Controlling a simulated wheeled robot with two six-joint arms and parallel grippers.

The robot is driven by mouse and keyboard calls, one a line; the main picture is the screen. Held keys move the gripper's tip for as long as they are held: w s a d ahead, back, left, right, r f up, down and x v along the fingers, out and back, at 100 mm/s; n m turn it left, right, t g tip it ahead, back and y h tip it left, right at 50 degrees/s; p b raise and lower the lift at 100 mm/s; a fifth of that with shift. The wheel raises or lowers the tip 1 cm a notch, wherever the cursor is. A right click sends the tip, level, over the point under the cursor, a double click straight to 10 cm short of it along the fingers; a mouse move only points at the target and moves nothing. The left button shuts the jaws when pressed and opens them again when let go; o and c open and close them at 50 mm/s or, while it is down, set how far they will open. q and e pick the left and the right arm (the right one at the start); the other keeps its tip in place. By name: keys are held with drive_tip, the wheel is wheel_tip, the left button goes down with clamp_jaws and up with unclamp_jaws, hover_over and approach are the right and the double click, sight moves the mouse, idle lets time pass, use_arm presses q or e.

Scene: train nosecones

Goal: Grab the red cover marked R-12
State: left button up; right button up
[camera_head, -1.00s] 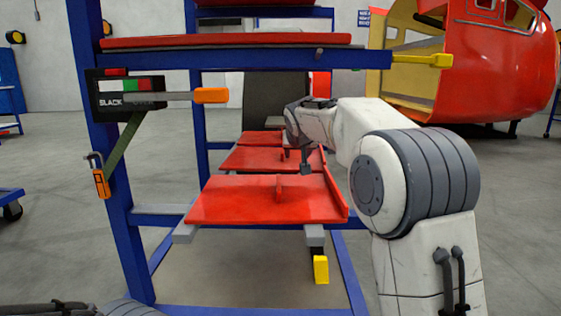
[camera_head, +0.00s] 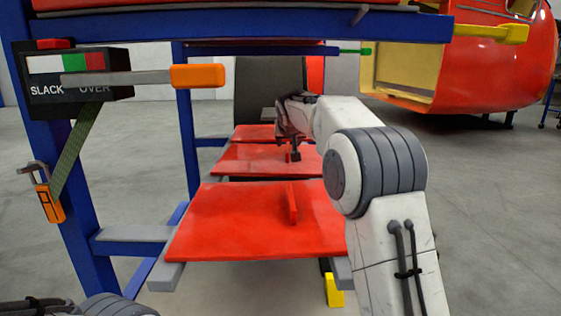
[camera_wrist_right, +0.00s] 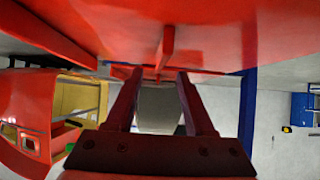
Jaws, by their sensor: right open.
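Red covers lie one behind another on the blue rack: a near one (camera_head: 240,222), a middle one (camera_head: 245,158) and a far one (camera_head: 253,132). The near and middle covers each have an upright red rib. I cannot read an R-12 mark on any of them. My right gripper (camera_head: 293,154) is at the middle cover, by its rib, and partly hidden by my arm. In the right wrist view, the gripper (camera_wrist_right: 158,78) is open and empty, with a red cover (camera_wrist_right: 80,20) and its rib (camera_wrist_right: 166,45) just beyond the fingertips. My left gripper is out of view.
A blue upper beam (camera_head: 250,26) crosses above the covers. An orange-ended lever (camera_head: 198,76) and a SLACK/OVER gauge (camera_head: 75,88) are on the left post. A yellow-ended bar (camera_head: 492,33) juts right. A red nosecone (camera_head: 495,70) stands behind right.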

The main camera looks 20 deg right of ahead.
sight(288, 147)
drive_tip(key=b+x, duration=0.2)
drive_tip(key=x, duration=0.3)
drive_tip(key=shift+s+f, duration=0.1)
drive_tip(key=shift+f, duration=0.15)
drive_tip(key=shift+w+f+b, duration=0.15)
drive_tip(key=shift+w+b, duration=0.15)
clamp_jaws()
idle(1.0)
